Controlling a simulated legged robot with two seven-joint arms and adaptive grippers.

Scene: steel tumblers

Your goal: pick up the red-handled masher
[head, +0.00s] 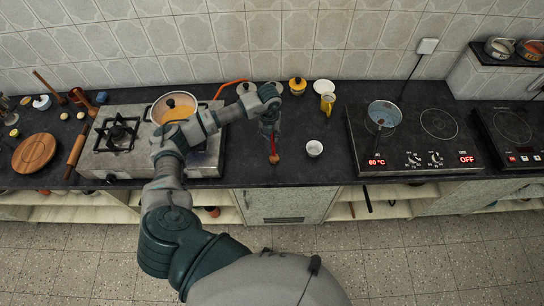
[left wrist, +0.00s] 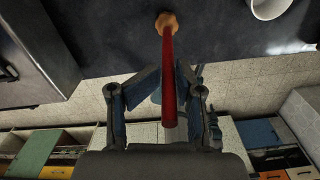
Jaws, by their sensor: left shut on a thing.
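The red-handled masher shows in the head view as a short red shaft with a round brown end (head: 274,158), over the dark counter near its front edge. In the left wrist view its red handle (left wrist: 169,85) runs between the fingers, with the brown end (left wrist: 166,22) pointing away from the gripper. My left gripper (head: 270,132) is shut on the handle; it also shows in the left wrist view (left wrist: 167,84). Its fingers partly hide the masher in the head view. I cannot tell whether the brown end touches the counter. My right gripper is not in view.
A small white cup (head: 314,149) stands just right of the masher. A gas stove (head: 205,160) with an orange-filled pot (head: 173,107) is left, and an induction cooktop (head: 415,160) with a steel pot (head: 384,115) is right.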

